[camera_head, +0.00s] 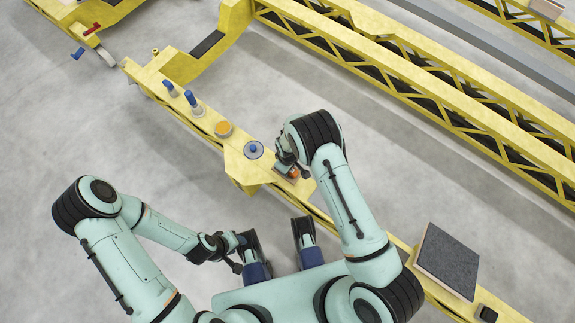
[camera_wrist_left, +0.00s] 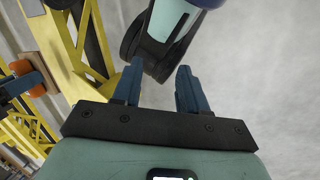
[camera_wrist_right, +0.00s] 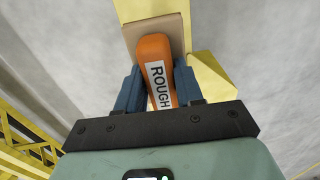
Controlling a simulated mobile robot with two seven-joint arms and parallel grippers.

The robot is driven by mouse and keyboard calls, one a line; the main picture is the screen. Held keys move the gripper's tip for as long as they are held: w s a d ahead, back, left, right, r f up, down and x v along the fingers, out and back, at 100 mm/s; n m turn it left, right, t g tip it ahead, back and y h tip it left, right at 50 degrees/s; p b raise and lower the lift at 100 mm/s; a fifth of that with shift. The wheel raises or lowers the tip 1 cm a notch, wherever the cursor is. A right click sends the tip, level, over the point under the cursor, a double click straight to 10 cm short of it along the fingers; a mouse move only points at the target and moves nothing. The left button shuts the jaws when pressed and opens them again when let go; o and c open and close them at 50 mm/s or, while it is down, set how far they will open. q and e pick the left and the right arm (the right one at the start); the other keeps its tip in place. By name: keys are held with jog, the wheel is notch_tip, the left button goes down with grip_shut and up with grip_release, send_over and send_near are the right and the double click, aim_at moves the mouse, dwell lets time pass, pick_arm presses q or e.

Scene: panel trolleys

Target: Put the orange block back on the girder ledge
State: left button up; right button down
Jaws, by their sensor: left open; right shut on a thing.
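The orange block (camera_head: 294,173) is at the near edge of the yellow girder ledge (camera_head: 245,172). In the right wrist view the orange block (camera_wrist_right: 157,70) carries a "ROUGH" label and has a flat tan plate (camera_wrist_right: 176,38) at its far end. My right gripper (camera_head: 288,166) is shut on it, with one blue finger on each side. The block is over or at the ledge; I cannot tell whether it touches. My left gripper (camera_head: 238,252) is open and empty, low in front of my body. The left wrist view shows its two spread fingers (camera_wrist_left: 160,90) and the block (camera_wrist_left: 24,76) at left.
Two blue-topped bottles (camera_head: 193,103), an amber-topped tin (camera_head: 223,129) and a disc with a blue centre (camera_head: 254,149) stand along the ledge. A dark grey panel (camera_head: 447,261) lies to the right. A long yellow truss (camera_head: 420,85) runs behind, across an open floor strip.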

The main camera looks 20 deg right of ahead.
notch_tip(320, 180, down, 4)
jog(key=shift+b, duration=0.5)
pick_arm(q)
jog(key=shift+w+a+f+t, duration=0.3)
jog(key=shift+w+a+f, duration=0.1)
jog(key=shift+w+f, duration=0.4)
pick_arm(e)
jog(key=shift+f, duration=0.25)
pick_arm(q)
jog(key=shift+w, duration=0.1)
pick_arm(e)
jog(key=shift+f, duration=0.1)
jog(key=c, duration=0.7)
grip_release()
pick_arm(q)
jog(key=shift+w+a, duration=0.1)
